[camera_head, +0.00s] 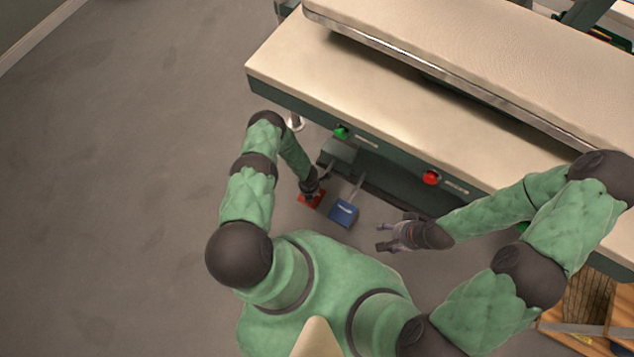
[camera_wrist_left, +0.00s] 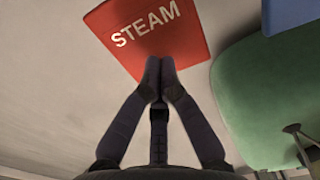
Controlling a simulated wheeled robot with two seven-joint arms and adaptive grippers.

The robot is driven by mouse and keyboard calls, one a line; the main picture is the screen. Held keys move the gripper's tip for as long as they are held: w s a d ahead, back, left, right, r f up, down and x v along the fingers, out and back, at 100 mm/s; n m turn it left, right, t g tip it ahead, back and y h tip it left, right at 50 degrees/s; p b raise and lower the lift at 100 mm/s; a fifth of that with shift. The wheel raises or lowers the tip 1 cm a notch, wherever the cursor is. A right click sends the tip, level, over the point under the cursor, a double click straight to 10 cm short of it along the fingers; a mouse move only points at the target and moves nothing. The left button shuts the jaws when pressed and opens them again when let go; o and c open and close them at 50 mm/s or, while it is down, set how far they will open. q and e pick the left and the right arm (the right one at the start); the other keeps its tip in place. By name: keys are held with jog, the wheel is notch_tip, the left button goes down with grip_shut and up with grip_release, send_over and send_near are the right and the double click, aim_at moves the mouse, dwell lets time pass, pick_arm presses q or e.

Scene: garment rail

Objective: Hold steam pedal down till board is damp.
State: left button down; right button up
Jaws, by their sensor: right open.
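The red steam pedal (camera_head: 311,201) is low under the press, and its white STEAM lettering shows in the left wrist view (camera_wrist_left: 150,32). My left gripper (camera_head: 311,188) is at the pedal with its fingers together and nothing between them. In the left wrist view its fingertips (camera_wrist_left: 160,62) overlap the pedal's lower edge. I cannot tell whether they press it down. The cream board (camera_head: 305,70) looks evenly pale, with no visible steam or dark damp patch. My right gripper (camera_head: 382,236) is open and empty, right of the pedals.
A blue pedal (camera_head: 344,213) is just right of the red one. The padded upper press plate (camera_head: 490,55) hangs over the board. The front panel has a green button (camera_head: 341,132) and a red button (camera_head: 431,178). Wooden crates (camera_head: 590,310) stand at lower right. The left floor is clear.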

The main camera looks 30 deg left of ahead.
pick_arm(q)
jog(key=shift+f, duration=0.1)
notch_tip(320, 180, down, 7)
dwell(1.3)
jog(key=shift+s+r, duration=0.1)
jog(key=shift+r, duration=0.1)
dwell(2.4)
notch_tip(320, 180, up, 10)
jog(key=p, duration=0.8)
jog(key=shift+f, duration=0.1)
dwell(0.5)
